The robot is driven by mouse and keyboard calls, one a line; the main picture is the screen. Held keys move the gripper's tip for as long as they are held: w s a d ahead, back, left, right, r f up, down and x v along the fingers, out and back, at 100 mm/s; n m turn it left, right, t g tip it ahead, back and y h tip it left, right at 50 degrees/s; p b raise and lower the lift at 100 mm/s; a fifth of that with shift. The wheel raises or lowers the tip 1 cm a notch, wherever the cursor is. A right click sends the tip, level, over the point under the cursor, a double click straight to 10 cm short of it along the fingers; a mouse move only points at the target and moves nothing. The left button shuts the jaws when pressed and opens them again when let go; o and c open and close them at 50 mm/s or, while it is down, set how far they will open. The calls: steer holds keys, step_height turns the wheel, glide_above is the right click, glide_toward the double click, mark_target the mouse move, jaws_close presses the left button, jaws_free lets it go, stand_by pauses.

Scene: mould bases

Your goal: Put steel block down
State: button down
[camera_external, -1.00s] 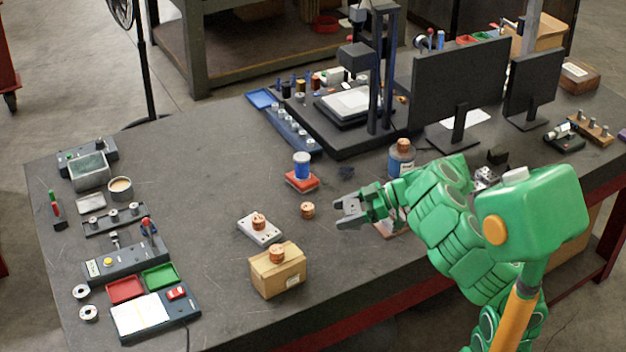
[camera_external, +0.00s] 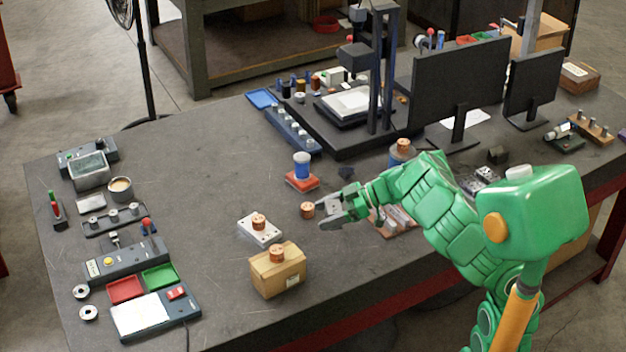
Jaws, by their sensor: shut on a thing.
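My gripper (camera_external: 328,215) is low over the middle of the dark workbench (camera_external: 210,190), its grey jaws pointing left. It is shut on a small grey piece that I take as the steel block; the piece blends with the grey fingers, and its outline and any gap to the bench are unclear. A copper cylinder (camera_external: 307,210) stands just left of the fingertips. A light grey plate (camera_external: 262,233) with a copper cylinder on it lies further left.
A cardboard box (camera_external: 278,273) with a copper cylinder on top stands front left of my gripper. A red block with a blue-and-white cylinder (camera_external: 302,164) is behind it. A copper-topped bottle (camera_external: 400,158) stands behind my arm. Bare bench lies in front of my gripper.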

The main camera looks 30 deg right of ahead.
steer(key=shift+w+a+f, duration=0.3)
steer(key=shift+w+f, duration=0.8)
steer(key=shift+w+a+f, duration=0.3)
steer(key=shift+w+f, duration=0.8)
steer(key=shift+f, duration=0.05)
steer(key=shift+w+a+f, duration=0.3)
steer(key=shift+w+f, duration=0.8)
steer(key=shift+f, duration=1.45)
steer(key=shift+f, duration=0.65)
steer(key=shift+c, duration=0.4)
jaws_free()
steer(key=shift+s, duration=0.1)
steer(key=shift+f, duration=0.1)
steer(key=shift+r, duration=0.2)
steer(key=r+v, duration=0.1)
steer(key=v, duration=1.1)
